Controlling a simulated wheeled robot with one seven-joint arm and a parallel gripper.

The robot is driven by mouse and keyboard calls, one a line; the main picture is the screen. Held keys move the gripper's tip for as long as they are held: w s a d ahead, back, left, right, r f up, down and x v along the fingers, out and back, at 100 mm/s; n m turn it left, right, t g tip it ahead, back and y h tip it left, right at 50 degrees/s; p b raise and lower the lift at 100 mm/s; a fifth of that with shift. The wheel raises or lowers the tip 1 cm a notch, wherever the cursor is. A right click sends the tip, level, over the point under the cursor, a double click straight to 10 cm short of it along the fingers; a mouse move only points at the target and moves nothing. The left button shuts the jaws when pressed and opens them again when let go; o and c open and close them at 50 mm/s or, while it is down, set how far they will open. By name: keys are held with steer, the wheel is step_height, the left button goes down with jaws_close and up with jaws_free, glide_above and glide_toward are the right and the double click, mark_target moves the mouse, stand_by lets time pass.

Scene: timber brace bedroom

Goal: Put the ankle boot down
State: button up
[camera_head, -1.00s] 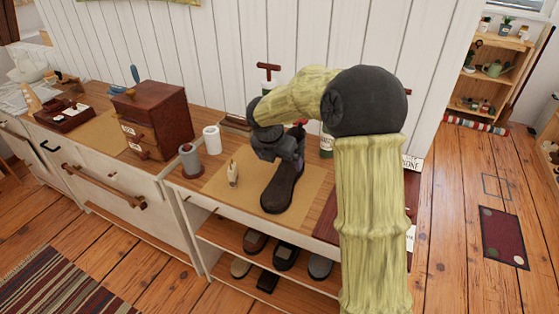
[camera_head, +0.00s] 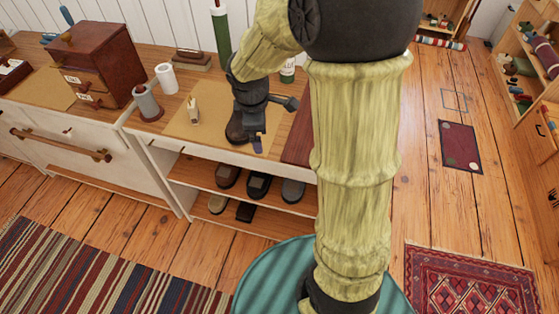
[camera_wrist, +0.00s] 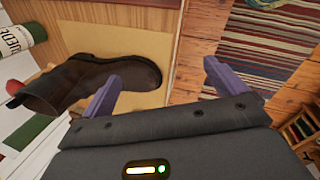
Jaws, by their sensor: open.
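The dark brown ankle boot (camera_head: 234,130) stands on the tan mat (camera_head: 185,123) on the bench top, partly hidden behind my gripper (camera_head: 257,146) in the head view. In the wrist view the boot (camera_wrist: 85,75) lies across the left of the picture, its opening at the left and its toe at the right, with the sole edge against the mat (camera_wrist: 140,38).
A wooden drawer box (camera_head: 92,62) is at left. Shoes (camera_head: 258,186) fill shelves below.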

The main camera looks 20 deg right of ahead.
steer(key=s+d+f+m+y, duration=0.1)
steer(key=s+m, duration=1.1)
steer(key=m, duration=0.2)
steer(key=shift+d+f, duration=0.25)
steer(key=shift+s, duration=0.1)
steer(key=w+p+v, duration=0.3)
steer(key=p+v, duration=1)
steer(key=shift+r, duration=0.4)
steer(key=shift+d, duration=0.1)
